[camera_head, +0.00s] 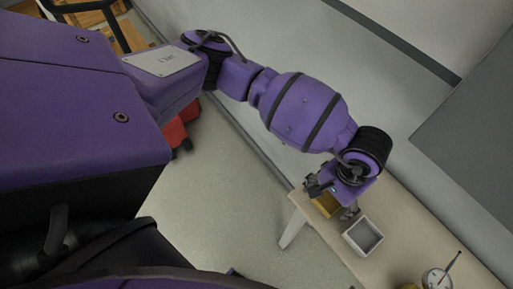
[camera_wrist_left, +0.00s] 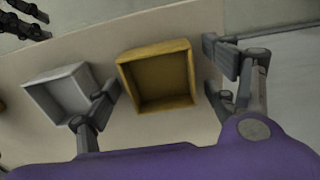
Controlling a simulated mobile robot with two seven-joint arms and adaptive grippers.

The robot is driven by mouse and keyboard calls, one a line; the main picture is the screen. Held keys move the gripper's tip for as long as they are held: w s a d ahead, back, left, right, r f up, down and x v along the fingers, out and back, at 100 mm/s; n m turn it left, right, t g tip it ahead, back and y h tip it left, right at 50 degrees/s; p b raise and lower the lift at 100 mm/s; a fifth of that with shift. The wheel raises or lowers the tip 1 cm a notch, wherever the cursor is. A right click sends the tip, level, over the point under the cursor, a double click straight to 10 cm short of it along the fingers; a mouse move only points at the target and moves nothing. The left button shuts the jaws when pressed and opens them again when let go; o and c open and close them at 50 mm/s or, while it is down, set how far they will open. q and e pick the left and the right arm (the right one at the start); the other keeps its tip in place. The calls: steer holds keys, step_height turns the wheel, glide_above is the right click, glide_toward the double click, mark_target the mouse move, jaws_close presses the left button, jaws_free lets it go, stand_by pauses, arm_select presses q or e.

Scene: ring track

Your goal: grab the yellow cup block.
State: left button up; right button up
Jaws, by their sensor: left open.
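The yellow cup block (camera_wrist_left: 160,76), a hollow square box with its opening facing up, sits on the table. In the wrist view my left gripper (camera_wrist_left: 163,84) is open, with one finger on each side of the block. The left finger is close to the block's wall, and a wider gap shows at the right finger. In the head view my left gripper (camera_head: 333,198) is over the table corner and partly hides the yellow cup block (camera_head: 326,206). Dark fingers, apparently my right gripper (camera_wrist_left: 27,20), show at the wrist view's top left; their opening is unclear.
A grey-white square box (camera_head: 363,237) stands close beside the yellow block, near my left finger; it also shows in the wrist view (camera_wrist_left: 60,94). A round dial gauge (camera_head: 437,279) is farther along the wooden table (camera_head: 400,226). A wall runs behind the table.

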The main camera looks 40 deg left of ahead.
arm_select(q)
steer(key=c, duration=1.3)
steer(key=shift+o, duration=0.2)
steer(key=shift+w+r, duration=0.1)
